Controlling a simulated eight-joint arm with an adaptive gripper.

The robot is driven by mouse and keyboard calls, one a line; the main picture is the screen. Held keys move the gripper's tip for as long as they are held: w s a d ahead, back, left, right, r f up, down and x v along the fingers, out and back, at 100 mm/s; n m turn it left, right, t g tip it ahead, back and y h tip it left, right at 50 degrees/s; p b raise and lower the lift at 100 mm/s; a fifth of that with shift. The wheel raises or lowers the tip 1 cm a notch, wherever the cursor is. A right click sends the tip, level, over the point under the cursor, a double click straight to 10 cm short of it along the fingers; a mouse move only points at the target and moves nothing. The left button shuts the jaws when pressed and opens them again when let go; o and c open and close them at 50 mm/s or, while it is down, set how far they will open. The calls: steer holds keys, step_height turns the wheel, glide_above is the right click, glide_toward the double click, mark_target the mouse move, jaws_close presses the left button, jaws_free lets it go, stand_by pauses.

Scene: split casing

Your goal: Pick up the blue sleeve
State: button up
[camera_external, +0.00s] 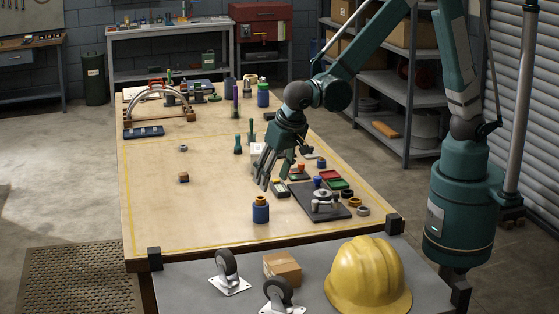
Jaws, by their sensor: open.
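A blue cylinder with a brass-coloured top (260,211) stands upright near the front of the wooden table. A smaller blue cylinder (317,182) stands by the grey metal casing part (323,198) on a dark plate. A third small blue piece (321,163) is farther back. I cannot tell for certain which one is the sleeve. My gripper (272,177) points down over the table, open, behind the brass-topped cylinder and left of the plate. It appears empty. Its fingers partly hide small parts near them.
Red (333,176) and green (340,184) trays and several rings lie right of my gripper. Green and purple upright tools (238,144) stand behind it. A small brown block (184,177) lies left, with clear tabletop around it. A yellow helmet (368,277) is on the front bench.

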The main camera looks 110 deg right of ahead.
steer(key=m, duration=0.1)
glide_above(261, 206)
steer(key=s+a, duration=0.1)
steer(key=shift+h, duration=0.3)
steer(key=shift+s+a+f, duration=0.1)
steer(key=shift+f, duration=1)
steer(key=shift+s+f, duration=0.1)
steer(key=shift+f, duration=0.95)
steer(key=shift+x, duration=1.3)
steer(key=shift+x, duration=2.6)
steer(key=c, duration=1.5)
steer(key=shift+r, duration=0.1)
